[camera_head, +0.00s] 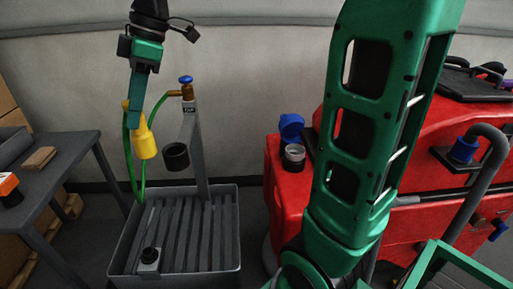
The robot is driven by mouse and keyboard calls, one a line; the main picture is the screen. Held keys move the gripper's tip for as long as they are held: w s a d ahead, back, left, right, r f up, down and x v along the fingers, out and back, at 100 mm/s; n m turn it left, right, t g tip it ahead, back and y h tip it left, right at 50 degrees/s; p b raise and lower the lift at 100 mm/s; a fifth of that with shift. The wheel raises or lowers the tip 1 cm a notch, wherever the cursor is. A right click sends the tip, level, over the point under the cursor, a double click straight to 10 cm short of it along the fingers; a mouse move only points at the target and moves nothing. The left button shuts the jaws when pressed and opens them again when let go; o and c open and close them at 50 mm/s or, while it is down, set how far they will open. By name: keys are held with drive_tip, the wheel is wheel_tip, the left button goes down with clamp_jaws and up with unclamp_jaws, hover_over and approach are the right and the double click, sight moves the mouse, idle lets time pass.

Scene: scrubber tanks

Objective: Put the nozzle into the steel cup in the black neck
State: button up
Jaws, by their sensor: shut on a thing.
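The yellow nozzle (145,143) is at the left, with the green hose (142,188) hanging in a loop from it. My gripper (135,112) is shut on the nozzle from above and holds it in the air over the back left of the grey basin. The nozzle is slightly tilted, wide end down. A short round neck (293,156) with a pale metallic inside stands on the red machine's left end, its blue lid (291,126) flipped open behind it. The nozzle is well to the left of this neck and apart from it. The neck's depth is hidden.
A grey post with a blue-handled tap (186,81) and a black ring holder (176,157) rises behind the slatted basin (225,268). The red machine (285,200) is right; a grey table (65,160) is left.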

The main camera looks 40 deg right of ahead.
drive_tip(key=w+d+m+t+h, duration=0.15)
drive_tip(key=d+m, duration=0.25)
drive_tip(key=d, duration=0.4)
drive_tip(key=w+d+m+t+h, duration=0.1)
drive_tip(key=w+d+m, duration=0.25)
drive_tip(key=d, duration=0.55)
drive_tip(key=w+d+m+t+h, duration=0.15)
drive_tip(key=d+m, duration=0.25)
drive_tip(key=d, duration=0.4)
drive_tip(key=m+g+h, duration=0.2)
drive_tip(key=m+h, duration=0.1)
drive_tip(key=m, duration=0.8)
hover_over(294, 157)
drive_tip(key=w+d, duration=0.2)
drive_tip(key=d, duration=0.1)
wheel_tip(294, 157, down, 27)
drive_tip(key=shift+w+t, duration=0.2)
drive_tip(key=shift+t, duration=0.1)
drive_tip(key=shift+f, duration=0.15)
drive_tip(key=o, duration=0.9)
drive_tip(key=shift+o, duration=0.9)
